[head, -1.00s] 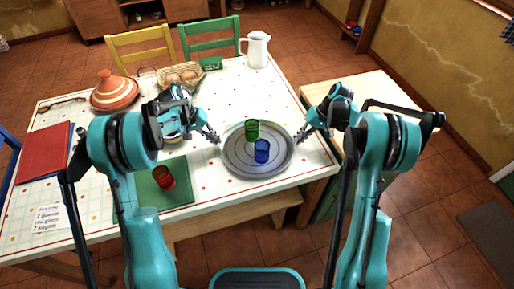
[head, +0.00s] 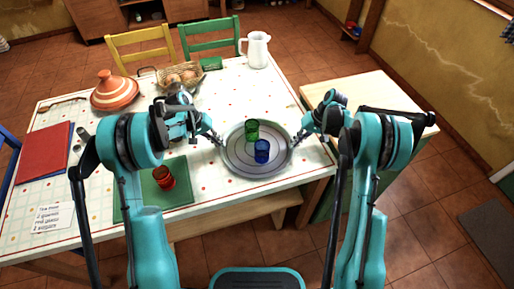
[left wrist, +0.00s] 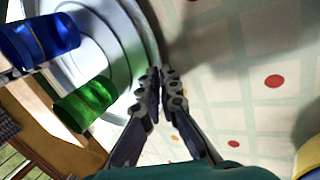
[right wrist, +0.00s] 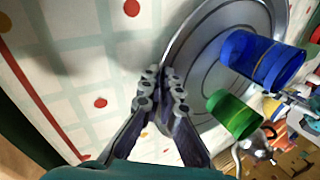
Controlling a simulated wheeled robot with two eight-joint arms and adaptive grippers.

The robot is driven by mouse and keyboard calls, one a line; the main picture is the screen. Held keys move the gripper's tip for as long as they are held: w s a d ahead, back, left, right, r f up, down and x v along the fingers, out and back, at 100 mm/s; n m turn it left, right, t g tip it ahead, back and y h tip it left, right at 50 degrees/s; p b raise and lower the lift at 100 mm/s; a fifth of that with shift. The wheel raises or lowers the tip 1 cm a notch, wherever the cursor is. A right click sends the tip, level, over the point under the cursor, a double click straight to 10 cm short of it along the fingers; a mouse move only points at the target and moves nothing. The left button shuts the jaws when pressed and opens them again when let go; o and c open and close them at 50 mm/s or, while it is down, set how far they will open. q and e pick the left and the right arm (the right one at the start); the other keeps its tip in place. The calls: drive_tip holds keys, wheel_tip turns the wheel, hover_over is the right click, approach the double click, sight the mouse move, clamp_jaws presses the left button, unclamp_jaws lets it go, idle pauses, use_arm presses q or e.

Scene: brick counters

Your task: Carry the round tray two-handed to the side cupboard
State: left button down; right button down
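The round grey metal tray (head: 238,168) sits on the table near its right end. A green cup (head: 251,130) and a blue cup (head: 262,151) stand upright on it. My left gripper (head: 218,141) is at the tray's left rim; in the left wrist view its fingers (left wrist: 161,82) are close together at the rim. My right gripper (head: 297,141) is at the opposite rim; in the right wrist view its fingers (right wrist: 160,80) are close together, with the rim at the tips. The side cupboard (head: 368,88), with a pale wooden top and green side, stands right of the table.
The patterned table (head: 230,95) also holds a red cup (head: 164,178) on a green mat (head: 178,192), a tagine (head: 114,91), an egg basket (head: 181,77) and a white jug (head: 257,50). The visible cupboard top looks clear. A bench (head: 230,217) runs along the table's front.

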use_arm(q)
drive_tip(key=shift+r, duration=0.1)
use_arm(e)
drive_tip(key=shift+r, duration=0.1)
